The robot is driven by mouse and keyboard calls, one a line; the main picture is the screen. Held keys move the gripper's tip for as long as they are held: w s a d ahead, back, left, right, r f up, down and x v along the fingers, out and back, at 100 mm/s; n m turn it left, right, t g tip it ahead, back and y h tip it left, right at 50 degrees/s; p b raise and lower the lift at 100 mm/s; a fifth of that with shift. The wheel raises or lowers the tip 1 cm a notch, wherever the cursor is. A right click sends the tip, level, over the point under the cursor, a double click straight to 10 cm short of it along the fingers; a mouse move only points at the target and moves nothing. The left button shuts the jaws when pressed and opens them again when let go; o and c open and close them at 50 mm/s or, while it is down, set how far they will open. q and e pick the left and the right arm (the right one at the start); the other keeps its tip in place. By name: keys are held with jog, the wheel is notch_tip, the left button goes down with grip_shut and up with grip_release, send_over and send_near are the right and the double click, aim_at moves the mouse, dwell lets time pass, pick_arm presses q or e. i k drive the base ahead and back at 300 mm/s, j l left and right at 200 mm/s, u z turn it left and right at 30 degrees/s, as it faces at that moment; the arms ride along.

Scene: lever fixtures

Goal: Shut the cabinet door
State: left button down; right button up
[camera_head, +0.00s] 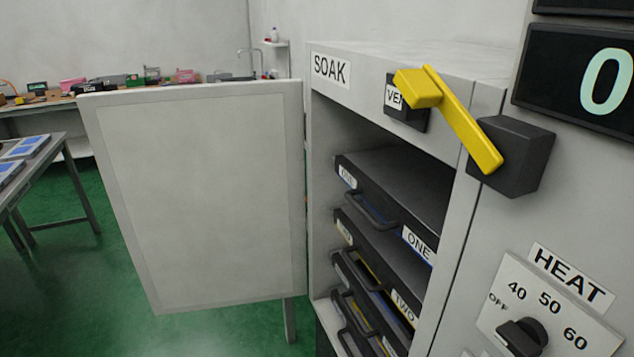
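The cabinet door (205,195) is a pale grey panel standing wide open to the left, its right edge at the cabinet's (318,120) left front edge. Inside the open cabinet are several stacked black trays (400,190) with handles, two with labels reading ONE and TWO. A yellow lever (455,120) on a black block (515,155) sits at the upper right and slants up to the left, its end in front of the VENT-like label. Neither of my grippers shows in this view.
A HEAT dial (523,337) is at the lower right, below a dark display (580,75) reading 0. A grey table (60,155) stands at the left, and a cluttered bench (40,100) runs along the back wall. Green floor (100,270) is open below and left of the door.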

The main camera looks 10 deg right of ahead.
aim_at(204, 184)
jog(key=i+j+u, duration=0.3)
jog(key=j, duration=0.3)
jog(key=i+j+u, duration=0.3)
jog(key=i+j, duration=0.15)
jog(key=i+j+u, duration=0.25)
jog(key=i, duration=0.35)
jog(key=i+j+u, duration=0.25)
jog(key=i, duration=0.35)
jog(key=i+z, duration=0.25)
jog(key=z, duration=0.15)
jog(key=i+j+z, duration=0.1)
jog(key=i+z, duration=0.25)
jog(key=i+j+z, duration=0.15)
jog(key=z, duration=0.25)
jog(key=i+z, duration=0.15)
jog(key=z, duration=0.35)
jog(key=i+j+z, duration=0.15)
jog(key=z, duration=0.3)
jog(key=i+j+z, duration=0.1)
jog(key=j+z, duration=0.15)
jog(key=z, duration=0.25)
jog(key=i+j+z, duration=0.1)
jog(key=j+z, duration=0.15)
jog(key=z, duration=0.2)
jog(key=j+z, duration=0.25)
jog(key=z, duration=0.25)
jog(key=i+j+z, duration=0.1)
jog(key=j+z, duration=0.95)
